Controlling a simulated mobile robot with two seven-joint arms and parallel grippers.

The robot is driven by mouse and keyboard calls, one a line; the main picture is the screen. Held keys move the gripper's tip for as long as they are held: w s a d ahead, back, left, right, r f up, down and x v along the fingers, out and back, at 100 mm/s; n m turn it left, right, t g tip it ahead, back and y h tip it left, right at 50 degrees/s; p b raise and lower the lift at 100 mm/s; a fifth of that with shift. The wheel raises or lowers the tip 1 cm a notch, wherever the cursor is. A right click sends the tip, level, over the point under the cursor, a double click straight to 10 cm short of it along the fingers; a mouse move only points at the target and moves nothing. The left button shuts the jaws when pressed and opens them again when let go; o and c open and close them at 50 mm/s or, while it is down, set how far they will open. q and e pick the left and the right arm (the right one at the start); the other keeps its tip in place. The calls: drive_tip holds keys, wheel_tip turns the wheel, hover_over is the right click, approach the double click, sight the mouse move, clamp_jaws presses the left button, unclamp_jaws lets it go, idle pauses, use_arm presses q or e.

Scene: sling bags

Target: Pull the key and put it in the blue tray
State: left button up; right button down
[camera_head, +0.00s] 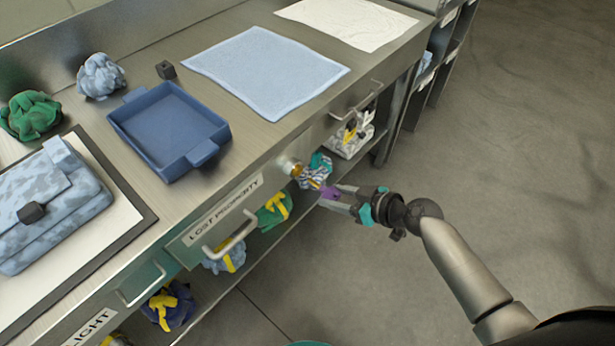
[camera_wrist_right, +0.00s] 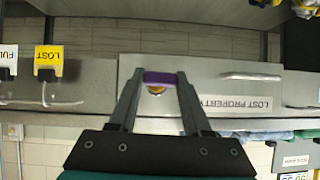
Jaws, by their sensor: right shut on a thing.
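The key's purple head (camera_head: 331,192) is between the fingertips of my right gripper (camera_head: 334,198), which is shut on it. In the right wrist view the purple head (camera_wrist_right: 160,77) spans the gap between the fingers, with the brass lock (camera_wrist_right: 156,90) behind it. In the head view the brass lock (camera_head: 292,166) is on the drawer front, up and left of the gripper; I cannot tell whether the key's shaft is in it. The empty blue tray (camera_head: 152,125) stands on the counter, up and left of the gripper. My left gripper is not in view.
The "LOST PROPERTY" drawer (camera_head: 205,236) has a bar handle. Bundled bags, one striped (camera_head: 312,177), sit on the shelf below. A blue cloth (camera_head: 266,70), a small dark block (camera_head: 166,70) and a pale blue bag (camera_head: 48,205) lie on the counter. Floor on the right is clear.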

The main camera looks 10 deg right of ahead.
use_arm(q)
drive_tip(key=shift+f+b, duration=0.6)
use_arm(e)
drive_tip(key=s+d, duration=0.2)
drive_tip(key=s, duration=0.1)
drive_tip(key=shift+d, duration=0.25)
idle(0.4)
wheel_tip(320, 180, up, 14)
drive_tip(key=n+g+y, duration=0.1)
drive_tip(key=n, duration=0.1)
hover_over(336, 198)
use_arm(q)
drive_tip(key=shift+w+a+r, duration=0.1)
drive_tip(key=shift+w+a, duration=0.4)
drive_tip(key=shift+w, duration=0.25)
use_arm(e)
drive_tip(key=s+d+r+g, duration=0.1)
drive_tip(key=s+r, duration=0.3)
drive_tip(key=r, duration=0.7)
drive_tip(key=shift+s+r+n+y, duration=0.15)
drive_tip(key=shift+r+n+y, duration=0.2)
drive_tip(key=shift+n+y, duration=0.05)
